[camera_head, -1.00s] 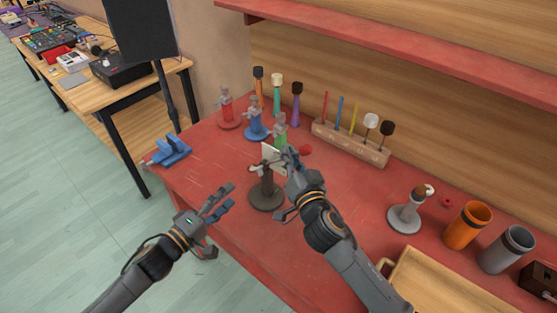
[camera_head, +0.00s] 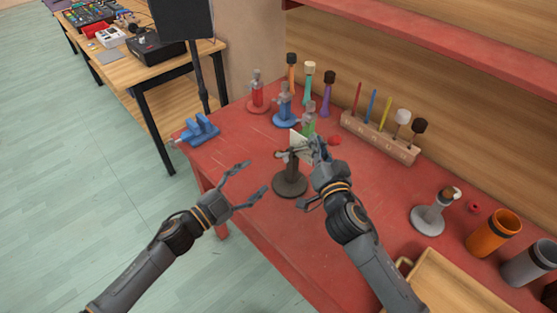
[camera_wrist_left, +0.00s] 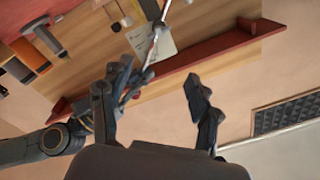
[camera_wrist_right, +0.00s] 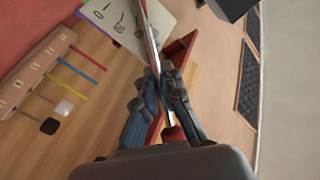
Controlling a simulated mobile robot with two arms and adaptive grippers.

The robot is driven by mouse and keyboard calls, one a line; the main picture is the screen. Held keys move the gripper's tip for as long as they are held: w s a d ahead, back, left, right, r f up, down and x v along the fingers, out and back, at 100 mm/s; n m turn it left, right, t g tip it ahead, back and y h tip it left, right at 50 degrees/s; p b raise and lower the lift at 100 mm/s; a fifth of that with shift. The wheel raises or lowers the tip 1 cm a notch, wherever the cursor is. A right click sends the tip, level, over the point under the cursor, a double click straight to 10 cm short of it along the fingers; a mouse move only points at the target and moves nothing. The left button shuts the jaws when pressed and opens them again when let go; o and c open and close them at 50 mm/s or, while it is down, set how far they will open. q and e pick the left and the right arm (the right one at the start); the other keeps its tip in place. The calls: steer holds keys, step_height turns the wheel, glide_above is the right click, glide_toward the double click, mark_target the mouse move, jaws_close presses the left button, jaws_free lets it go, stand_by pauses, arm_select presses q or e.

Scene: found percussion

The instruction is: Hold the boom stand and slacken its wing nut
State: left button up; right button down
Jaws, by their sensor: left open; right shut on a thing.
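The boom stand (camera_head: 290,184) stands upright on the red bench, with a dark round base and a short post. My right gripper (camera_head: 316,148) is at its top. In the right wrist view my right gripper (camera_wrist_right: 170,88) is shut on a thin rod (camera_wrist_right: 151,40) with a red end (camera_wrist_right: 174,134), which looks like the stand's boom. A small brownish part (camera_head: 281,154) shows at the post's top left; I cannot tell if it is the wing nut. My left gripper (camera_head: 255,177) is open and empty, left of the stand and apart from it.
A white card (camera_head: 298,139) shows behind the stand's top. Red (camera_head: 257,97) and blue (camera_head: 285,108) stands and a blue vise-like tool (camera_head: 200,130) are on the bench beyond. A wooden rack (camera_head: 378,138) is behind right; a tray (camera_head: 450,285) is at front right.

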mark_target(285, 156)
arm_select(q)
steer(key=w+d+m, duration=0.3)
steer(key=m, duration=1)
steer(key=w+d+f+m, duration=0.1)
steer(key=w+d+m, duration=0.3)
steer(key=m, duration=1)
steer(key=shift+w+d+f+m+y, duration=0.25)
steer(key=shift+f+m+y, duration=0.05)
steer(key=c, duration=1.2)
